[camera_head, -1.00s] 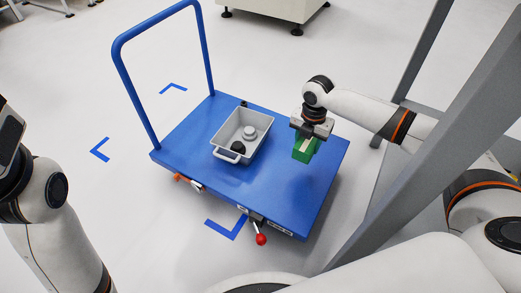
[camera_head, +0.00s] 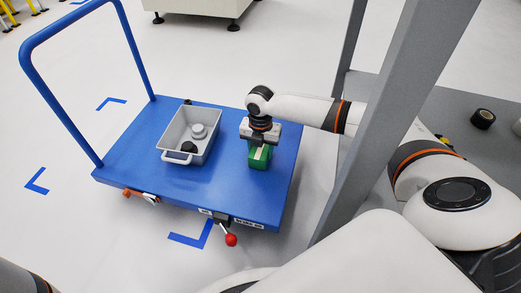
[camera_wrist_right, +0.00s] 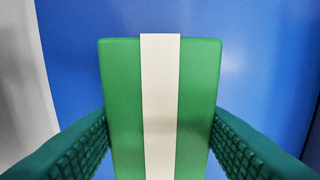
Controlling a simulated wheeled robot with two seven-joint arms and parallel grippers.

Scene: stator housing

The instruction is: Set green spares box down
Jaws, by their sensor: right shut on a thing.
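The green spares box (camera_head: 260,161) has a pale stripe along its top. It is on or just above the blue cart deck (camera_head: 225,188), right of the grey bin; I cannot tell if it touches the deck. My right gripper (camera_head: 259,145) is above the box and shut on it. In the right wrist view the box (camera_wrist_right: 120,110) fills the middle between the two ridged finger pads (camera_wrist_right: 160,140), with the blue deck (camera_wrist_right: 255,60) behind it. My left gripper is not in view.
A grey bin (camera_head: 168,142) with a few small parts stands on the middle of the deck. A blue handle (camera_head: 70,115) rises at the cart's left. A grey frame post (camera_head: 385,120) stands right of the cart. A red-knobbed lever (camera_head: 231,240) sticks out in front.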

